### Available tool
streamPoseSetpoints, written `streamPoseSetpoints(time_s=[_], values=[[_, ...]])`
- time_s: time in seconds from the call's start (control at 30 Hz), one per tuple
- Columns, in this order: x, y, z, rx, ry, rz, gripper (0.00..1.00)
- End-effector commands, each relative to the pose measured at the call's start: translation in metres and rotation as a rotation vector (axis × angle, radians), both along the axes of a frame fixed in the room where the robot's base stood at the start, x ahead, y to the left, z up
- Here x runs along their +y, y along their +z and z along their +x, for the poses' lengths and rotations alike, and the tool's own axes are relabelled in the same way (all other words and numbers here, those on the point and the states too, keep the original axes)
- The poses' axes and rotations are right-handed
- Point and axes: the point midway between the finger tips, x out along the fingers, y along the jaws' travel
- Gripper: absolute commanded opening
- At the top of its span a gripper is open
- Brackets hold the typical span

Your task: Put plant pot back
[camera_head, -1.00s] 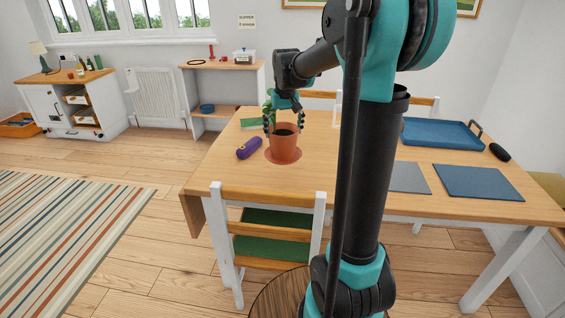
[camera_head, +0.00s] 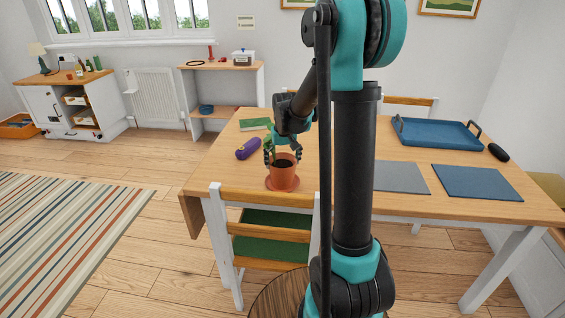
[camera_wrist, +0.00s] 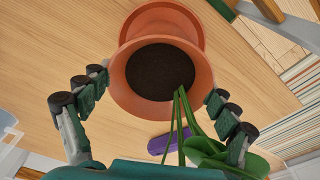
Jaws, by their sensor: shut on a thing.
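The terracotta plant pot (camera_head: 283,176) with dark soil is near the table's front edge, by the chair back. It stands on or just over a terracotta saucer (camera_head: 270,186); I cannot tell whether it is touching. In the wrist view the pot (camera_wrist: 122,92) is between my fingers, its soil facing the camera, with the saucer (camera_wrist: 190,22) partly hidden behind it. Green stems and leaves (camera_wrist: 212,148) rise from the soil by the right finger. My gripper (camera_head: 283,154) is shut on the pot; the wrist view also shows my gripper (camera_wrist: 155,97).
A purple case (camera_head: 249,148) and a green book (camera_head: 255,124) lie behind the pot. A blue tray (camera_head: 437,131), grey mat (camera_head: 402,177) and blue mat (camera_head: 477,182) are to the right. A chair (camera_head: 268,200) stands against the front edge. A shelf (camera_head: 230,68) is by the wall.

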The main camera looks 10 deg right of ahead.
Motion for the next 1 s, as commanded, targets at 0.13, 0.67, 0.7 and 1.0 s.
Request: streamPoseSetpoints(time_s=[0.13,0.67,0.7,1.0], values=[[0.000,0.001,0.000,0.000,0.000,0.000,0.28],[0.000,-0.002,0.000,0.000,0.000,0.000,1.00],[0.000,-0.002,0.000,0.000,0.000,0.000,1.00],[0.000,0.026,-0.004,0.000,0.000,0.000,1.00]])
